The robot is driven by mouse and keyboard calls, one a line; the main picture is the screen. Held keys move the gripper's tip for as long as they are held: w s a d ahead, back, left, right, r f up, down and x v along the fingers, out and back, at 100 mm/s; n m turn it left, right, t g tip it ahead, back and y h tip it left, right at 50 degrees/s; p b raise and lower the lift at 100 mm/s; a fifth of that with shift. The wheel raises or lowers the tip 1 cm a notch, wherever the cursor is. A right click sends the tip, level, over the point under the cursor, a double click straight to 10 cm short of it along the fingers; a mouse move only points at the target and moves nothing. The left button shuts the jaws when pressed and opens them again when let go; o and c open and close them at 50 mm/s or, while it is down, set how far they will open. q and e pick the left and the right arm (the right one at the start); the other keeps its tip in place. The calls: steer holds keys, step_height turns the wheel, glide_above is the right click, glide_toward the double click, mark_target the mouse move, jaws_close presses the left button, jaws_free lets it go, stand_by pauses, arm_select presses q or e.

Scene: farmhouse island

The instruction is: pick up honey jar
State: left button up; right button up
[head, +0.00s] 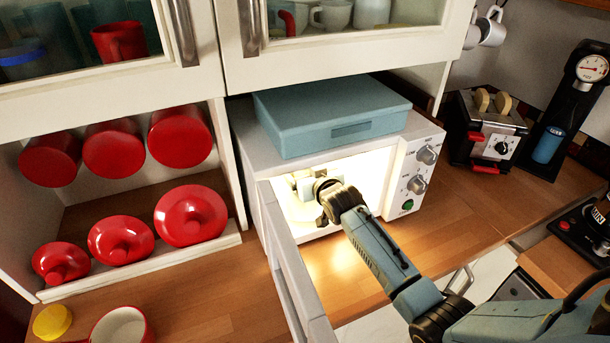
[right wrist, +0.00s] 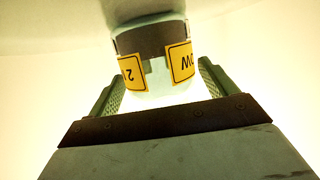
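My right gripper (head: 312,192) reaches inside the lit microwave, past its open door. The right wrist view shows the same gripper (right wrist: 157,82) with its fingers apart, one on each side of a pale jar-like object (right wrist: 155,88). That object has a grey band and yellow labels with dark lettering. It sits at or just beyond the fingertips, and I cannot tell whether they touch it. In the head view only a small pale part shows near the gripper, and the arm and glare hide the rest. I cannot confirm that it is the honey jar. My left gripper is not in view.
The microwave (head: 425,160) carries a blue box (head: 330,115) on top. Its open door (head: 290,265) stands to the left of my arm. The cavity around my gripper is tight.

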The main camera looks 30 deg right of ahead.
steer(key=c, duration=0.9)
steer(key=shift+r, duration=0.1)
steer(key=shift+c, duration=0.7)
steer(key=shift+r, duration=0.7)
steer(key=shift+s+r, duration=0.2)
steer(key=shift+r, duration=0.9)
steer(key=s+a, duration=0.1)
steer(key=s, duration=1.6)
steer(key=shift+s+b, duration=0.3)
steer(key=shift+b, duration=0.05)
steer(key=shift+f, duration=0.1)
